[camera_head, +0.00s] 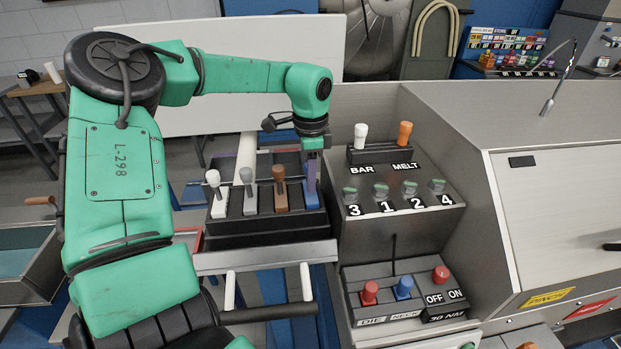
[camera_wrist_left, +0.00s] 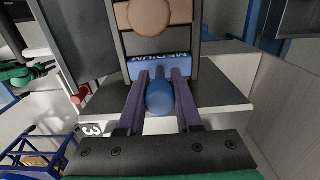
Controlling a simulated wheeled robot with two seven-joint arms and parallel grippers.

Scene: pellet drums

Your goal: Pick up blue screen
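The blue screen (camera_head: 311,201) stands in the rightmost slot of a black rack (camera_head: 268,239), beside screens with white (camera_head: 218,207), grey (camera_head: 249,204) and brown (camera_head: 281,200) blocks and knobs. In the wrist view the blue screen's block (camera_wrist_left: 160,66) bears a white label, and its round blue knob (camera_wrist_left: 160,98) points at the camera. My left gripper (camera_head: 311,175) reaches down onto the blue screen. Its two purple fingers (camera_wrist_left: 159,90) lie on either side of the knob, very close; whether they press on it I cannot tell. My right gripper is not in view.
Right of the rack stands a grey machine with a BAR/MELT lever box (camera_head: 384,154), a row of green-topped knobs (camera_head: 381,190) and a DIE/NECK button box (camera_head: 403,287). A white panel stands behind.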

